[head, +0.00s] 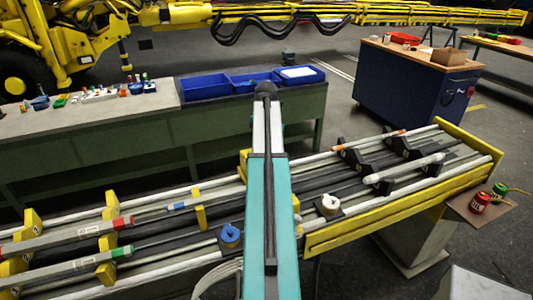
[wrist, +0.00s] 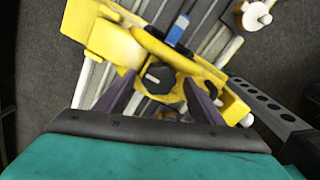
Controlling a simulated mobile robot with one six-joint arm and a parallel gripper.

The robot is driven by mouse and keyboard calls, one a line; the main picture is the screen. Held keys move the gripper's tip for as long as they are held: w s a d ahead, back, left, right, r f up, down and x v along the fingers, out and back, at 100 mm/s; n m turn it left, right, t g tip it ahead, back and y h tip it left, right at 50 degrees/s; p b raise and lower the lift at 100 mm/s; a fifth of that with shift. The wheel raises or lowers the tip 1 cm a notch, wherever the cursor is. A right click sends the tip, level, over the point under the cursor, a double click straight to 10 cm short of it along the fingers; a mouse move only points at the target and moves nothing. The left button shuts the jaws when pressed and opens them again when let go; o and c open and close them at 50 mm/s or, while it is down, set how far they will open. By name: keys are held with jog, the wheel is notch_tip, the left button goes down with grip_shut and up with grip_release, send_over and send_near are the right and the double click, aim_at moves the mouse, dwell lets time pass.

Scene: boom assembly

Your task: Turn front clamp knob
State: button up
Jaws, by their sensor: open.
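The black clamp knob (wrist: 158,78) sits on a yellow clamp (wrist: 118,42) in the wrist view. My gripper (wrist: 160,82) is open, with one dark finger to the left of the knob and one to the right. The knob lies between the fingertips; I cannot tell whether either finger touches it. In the head view my teal arm link stands in the middle and hides my gripper and this knob.
A long bench holds pale rails with yellow brackets (head: 108,235). A blue round fitting (head: 230,237) and a white round fitting (head: 328,205) stand beside my arm. A grey perforated bar (wrist: 268,108) lies right of my gripper.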

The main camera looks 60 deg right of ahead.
jog(key=shift+f, duration=0.15)
jog(key=shift+c, duration=0.5)
jog(key=c, duration=0.9)
jog(key=shift+c, duration=0.2)
jog(key=shift+m, duration=0.4)
